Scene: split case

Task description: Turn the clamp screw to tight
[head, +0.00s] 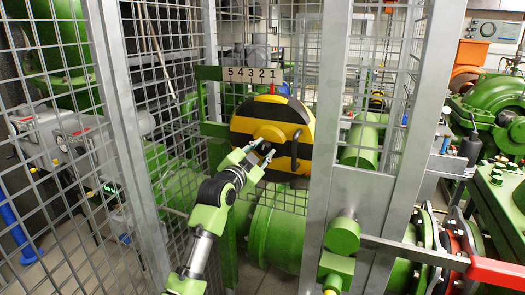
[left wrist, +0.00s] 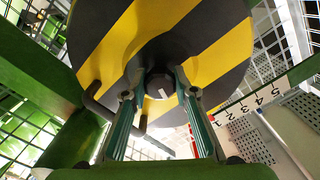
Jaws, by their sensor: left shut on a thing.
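A round weight with black and yellow stripes (head: 272,112) hangs below a numbered scale in the head view, and its striped face (left wrist: 130,45) fills the top of the left wrist view. At its centre, a small grey screw head (left wrist: 160,86), which looks like the clamp screw, sits between my fingers. My left gripper (head: 264,154) reaches up to the face from below. In the left wrist view its two fingertips (left wrist: 160,90) are shut on the screw from both sides. In the head view the fingers hide the screw. My right gripper is not in view.
The scale plate (head: 250,75) reads 5 4 3 2 1, with a red pointer near the 1. A curved dark handle (head: 295,146) sticks out of the weight's face. Mesh fencing and grey posts (head: 328,120) stand close on both sides. A red-handled lever (head: 494,272) is at lower right.

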